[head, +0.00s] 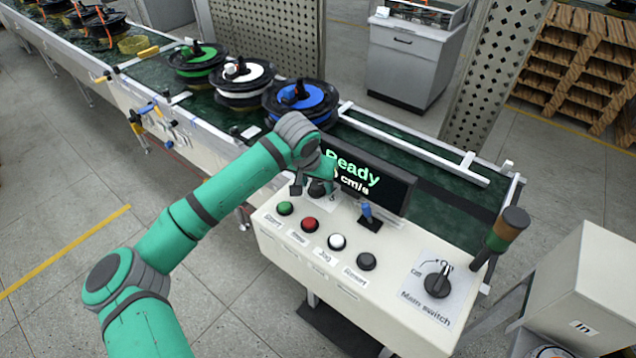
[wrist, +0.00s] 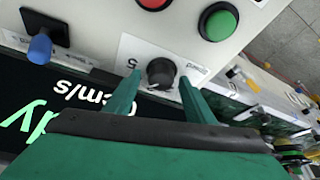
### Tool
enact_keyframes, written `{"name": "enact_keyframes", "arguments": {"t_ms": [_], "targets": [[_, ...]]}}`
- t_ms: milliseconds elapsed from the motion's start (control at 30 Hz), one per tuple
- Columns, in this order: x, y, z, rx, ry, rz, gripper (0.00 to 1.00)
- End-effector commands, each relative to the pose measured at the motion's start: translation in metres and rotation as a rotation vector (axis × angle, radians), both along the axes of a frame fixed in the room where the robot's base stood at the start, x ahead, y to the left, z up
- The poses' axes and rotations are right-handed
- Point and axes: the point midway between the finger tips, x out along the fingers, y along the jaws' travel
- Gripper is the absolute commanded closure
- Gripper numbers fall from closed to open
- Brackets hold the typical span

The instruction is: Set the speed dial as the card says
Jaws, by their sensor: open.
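The speed dial (wrist: 161,72) is a dark round knob on a white plate marked "Speed", with a figure that looks like 5 beside it. My gripper (wrist: 160,92) is open, with its two green fingers on either side of the dial; I cannot tell whether they touch it. In the head view my gripper (head: 308,186) is over the console's back left, partly covering the dial (head: 318,189). The display (head: 372,182) reads "Ready" above a "cm/s" line whose number is partly hidden by my arm. I cannot make out a card with a readable setting.
The console (head: 330,275) carries a green button (head: 284,208), a red button (head: 309,224), a white button (head: 337,241), a black button (head: 366,261), a blue-topped lever (head: 370,217) and the main switch (head: 438,283). Behind is a conveyor with several spools (head: 300,100).

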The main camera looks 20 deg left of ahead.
Motion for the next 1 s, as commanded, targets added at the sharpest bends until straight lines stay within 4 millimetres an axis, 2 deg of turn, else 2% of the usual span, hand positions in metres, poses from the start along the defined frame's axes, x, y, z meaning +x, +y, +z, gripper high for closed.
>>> {"name": "enact_keyframes", "arguments": {"t_ms": [33,200,267,300,567,1000], "targets": [[-0.0002,0.0005,0.0,0.0,0.0,0.001,0.53],[-0.0007,0.0016,0.0001,0.0,0.0,0.002,0.92],[-0.0008,0.0018,0.0002,0.0,0.001,0.003,0.92],[0.0,-0.0057,0.0,-0.001,0.001,-0.003,0.92],[-0.0009,-0.0027,-0.0009,-0.005,0.004,-0.045,0.92],[-0.0003,-0.0023,-0.0018,-0.007,0.006,-0.355,0.92]]}}
